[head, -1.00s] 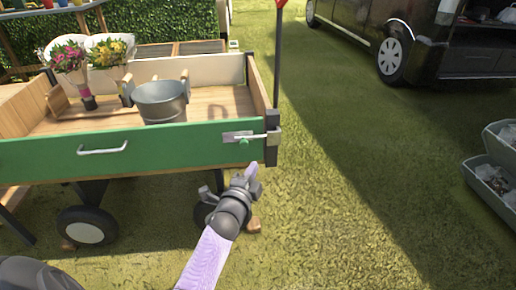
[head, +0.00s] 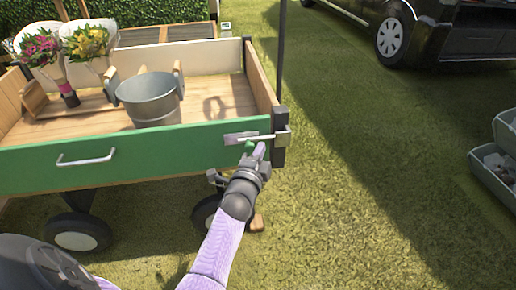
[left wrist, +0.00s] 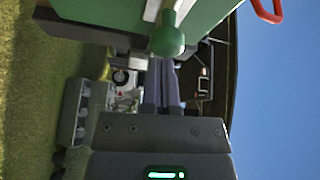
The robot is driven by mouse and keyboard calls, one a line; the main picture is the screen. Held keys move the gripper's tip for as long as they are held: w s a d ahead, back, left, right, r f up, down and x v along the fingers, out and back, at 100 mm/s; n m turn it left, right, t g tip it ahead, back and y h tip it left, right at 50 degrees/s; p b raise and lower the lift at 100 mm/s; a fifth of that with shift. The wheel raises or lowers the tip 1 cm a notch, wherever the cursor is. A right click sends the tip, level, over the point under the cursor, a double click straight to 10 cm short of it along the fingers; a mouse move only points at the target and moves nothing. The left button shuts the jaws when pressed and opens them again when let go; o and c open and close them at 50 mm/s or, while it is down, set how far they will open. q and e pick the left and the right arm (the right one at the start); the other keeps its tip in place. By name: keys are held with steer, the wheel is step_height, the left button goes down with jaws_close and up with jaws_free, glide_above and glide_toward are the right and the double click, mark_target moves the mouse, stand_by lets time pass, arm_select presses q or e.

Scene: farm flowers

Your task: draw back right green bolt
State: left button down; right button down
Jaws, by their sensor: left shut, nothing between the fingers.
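The green bolt knob (head: 249,147) sits on a metal bolt plate (head: 240,138) at the right end of the cart's green side panel (head: 140,158). The bolt's rod runs right to a metal keeper (head: 283,137) on the dark corner post. My left gripper (head: 260,151) is shut and empty, its tips close beside the knob, just to its right. In the left wrist view the green knob (left wrist: 167,38) is just beyond the shut fingertips (left wrist: 161,68); I cannot tell whether they touch. My right gripper is not in view.
A metal bucket (head: 150,98) and two flower bouquets (head: 88,45) stand in the cart. A silver handle (head: 86,158) is on the panel's left. A dark van (head: 440,40) and grey crates (head: 495,160) stand right. Grass between is clear.

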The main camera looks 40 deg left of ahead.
arm_select(q)
steer(key=shift+s+a, duration=0.2)
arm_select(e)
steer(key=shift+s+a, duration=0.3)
arm_select(q)
steer(key=s+a+p, duration=0.1)
steer(key=s+a, duration=0.1)
steer(key=s, duration=0.1)
steer(key=shift+a, duration=0.3)
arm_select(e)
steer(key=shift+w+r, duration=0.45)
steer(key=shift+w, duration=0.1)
arm_select(q)
steer(key=shift+w, duration=0.1)
